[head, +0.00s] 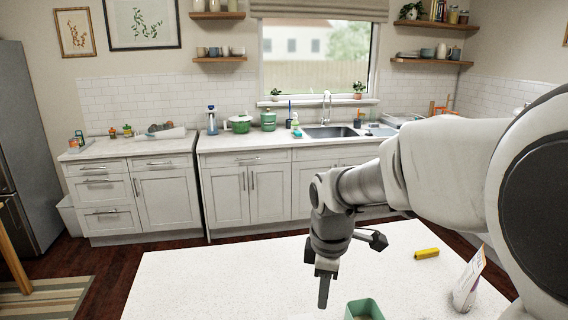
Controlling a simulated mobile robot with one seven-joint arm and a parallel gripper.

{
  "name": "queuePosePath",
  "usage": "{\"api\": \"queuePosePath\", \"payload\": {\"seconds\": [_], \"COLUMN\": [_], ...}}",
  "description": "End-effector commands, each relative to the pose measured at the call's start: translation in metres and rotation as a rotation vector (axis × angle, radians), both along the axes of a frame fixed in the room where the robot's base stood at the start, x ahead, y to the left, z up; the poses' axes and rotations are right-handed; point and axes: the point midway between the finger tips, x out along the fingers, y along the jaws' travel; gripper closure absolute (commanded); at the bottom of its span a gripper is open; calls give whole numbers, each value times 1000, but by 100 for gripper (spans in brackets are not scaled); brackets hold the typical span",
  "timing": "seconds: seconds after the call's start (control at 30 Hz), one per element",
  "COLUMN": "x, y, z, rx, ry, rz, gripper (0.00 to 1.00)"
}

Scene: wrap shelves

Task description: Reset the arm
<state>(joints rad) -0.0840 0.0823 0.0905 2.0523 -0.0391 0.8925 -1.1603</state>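My gripper (324,290) hangs at the end of my arm over the white speckled counter (215,277) in front of me. The fingers point down and are seen edge-on, so I cannot tell whether they are open or shut. I see no object hanging from the fingers. My arm reaches in from the right side of the view.
A green square container (364,308) stands close to the right of my gripper. A yellow object (426,253) and a white printed bag (468,283) are farther right. The counter's left part is clear. Kitchen cabinets and a sink (331,132) line the back wall.

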Motion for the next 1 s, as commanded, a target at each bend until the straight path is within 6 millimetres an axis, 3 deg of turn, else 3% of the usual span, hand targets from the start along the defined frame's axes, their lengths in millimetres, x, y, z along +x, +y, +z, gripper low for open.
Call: {"api": "queuePosePath", "payload": {"seconds": [0.2,0.5,0.8,1.0], "x": [-39,-95,-146,-162], "y": [-21,-44,-58,-62], "z": [40,72,82,82], "rx": [53,177,339,403], "ry": [-97,-213,-297,-316], "rz": [-325,-762,-1151,-1282], "gripper": [65,65,65,65]}}
